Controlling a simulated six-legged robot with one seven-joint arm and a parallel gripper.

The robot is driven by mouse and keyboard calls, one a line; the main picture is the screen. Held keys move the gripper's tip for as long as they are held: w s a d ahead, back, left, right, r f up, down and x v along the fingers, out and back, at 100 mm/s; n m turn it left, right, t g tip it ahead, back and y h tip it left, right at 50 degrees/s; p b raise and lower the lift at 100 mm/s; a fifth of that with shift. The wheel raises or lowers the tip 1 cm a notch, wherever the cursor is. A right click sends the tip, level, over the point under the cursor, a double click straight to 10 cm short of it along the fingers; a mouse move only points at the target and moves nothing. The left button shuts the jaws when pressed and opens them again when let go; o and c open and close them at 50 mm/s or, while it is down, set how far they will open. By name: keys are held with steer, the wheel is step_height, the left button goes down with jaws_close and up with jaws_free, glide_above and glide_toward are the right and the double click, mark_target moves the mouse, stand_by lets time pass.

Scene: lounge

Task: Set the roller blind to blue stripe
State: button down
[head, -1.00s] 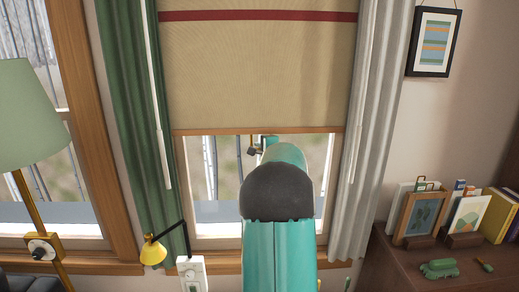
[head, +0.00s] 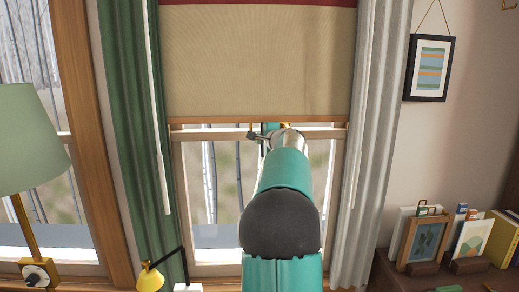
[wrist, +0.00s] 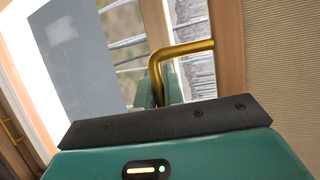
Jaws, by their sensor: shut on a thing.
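The tan roller blind (head: 255,65) hangs partway down the window, with a red stripe (head: 255,4) at the top edge of the head view. No blue stripe is in view. Its wooden bottom bar (head: 220,120) also shows in the wrist view (wrist: 230,50). A bent gold pull handle (wrist: 188,49) sticks out from this bar. My gripper (wrist: 158,92) is shut on the handle, its two teal fingers on either side of the handle's bent end. In the head view my arm mostly hides the gripper and handle.
A green curtain (head: 130,120) and a grey curtain (head: 372,130) flank the window. A green-shaded lamp (head: 28,140) stands left and a small yellow lamp (head: 150,278) below. A picture frame (head: 423,242) stands on the right cabinet. Clear glass shows under the blind.

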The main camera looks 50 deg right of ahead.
steer(key=c, duration=1.5)
jaws_free()
steer(key=shift+s, duration=0.1)
steer(key=v, duration=1.3)
steer(key=shift+s+a+r, duration=0.15)
steer(key=shift+s+a, duration=0.05)
steer(key=shift+s, duration=0.1)
